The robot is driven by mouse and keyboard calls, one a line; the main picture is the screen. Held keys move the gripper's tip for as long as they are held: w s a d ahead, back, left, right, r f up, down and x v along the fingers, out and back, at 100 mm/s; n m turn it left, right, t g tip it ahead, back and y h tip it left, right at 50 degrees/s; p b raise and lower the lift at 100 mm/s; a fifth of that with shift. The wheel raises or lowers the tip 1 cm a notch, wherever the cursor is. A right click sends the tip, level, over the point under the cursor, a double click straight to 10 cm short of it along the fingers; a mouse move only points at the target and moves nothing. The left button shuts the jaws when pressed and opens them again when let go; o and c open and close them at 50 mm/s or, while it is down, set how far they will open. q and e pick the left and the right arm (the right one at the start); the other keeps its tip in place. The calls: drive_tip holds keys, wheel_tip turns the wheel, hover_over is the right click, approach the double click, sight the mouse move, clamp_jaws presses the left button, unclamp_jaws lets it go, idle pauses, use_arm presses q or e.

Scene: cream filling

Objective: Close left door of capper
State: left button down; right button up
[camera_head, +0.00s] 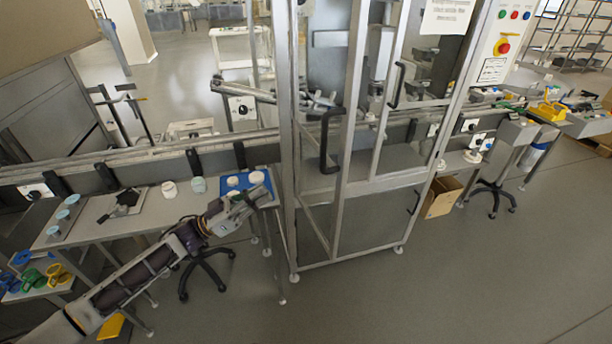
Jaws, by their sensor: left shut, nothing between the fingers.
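The capper (290,120) is a tall metal-framed cabinet with clear panels in the middle of the head view. Its left door (346,150) has a black vertical handle (325,142), which looks nearer to me than the right door's handle (397,85). The left door appears to stand partly open, swung outward; its exact angle is hard to tell. My left gripper (258,194) is shut and empty, left of the capper and over the edge of the side table. It is apart from the door handle. My right gripper is not in view.
A side table (150,222) at left holds a blue tray (226,186) with white lids, and white jars (169,189). A black stool base (206,270) stands beneath it. A conveyor (120,165) runs behind. The floor (420,290) before the capper is clear.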

use_arm(q)
drive_tip(key=shift+s+a+r+m+g+h, duration=0.15)
drive_tip(key=shift+s+r+m+g+h, duration=0.15)
drive_tip(key=shift+s+g, duration=0.25)
drive_tip(key=shift+s+a+r+m+g+h, duration=0.1)
drive_tip(key=shift+s+a+r+m+g, duration=0.05)
drive_tip(key=shift+s+m+g, duration=0.35)
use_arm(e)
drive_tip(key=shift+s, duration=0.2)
use_arm(q)
drive_tip(key=shift+w+d, duration=0.1)
drive_tip(key=shift+w, duration=0.05)
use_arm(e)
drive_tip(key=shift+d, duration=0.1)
use_arm(q)
drive_tip(key=p+x, duration=0.3)
drive_tip(key=x, duration=1.1)
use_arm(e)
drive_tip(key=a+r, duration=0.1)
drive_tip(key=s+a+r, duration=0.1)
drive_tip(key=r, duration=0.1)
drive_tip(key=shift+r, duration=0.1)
use_arm(q)
drive_tip(key=shift+d, duration=0.1)
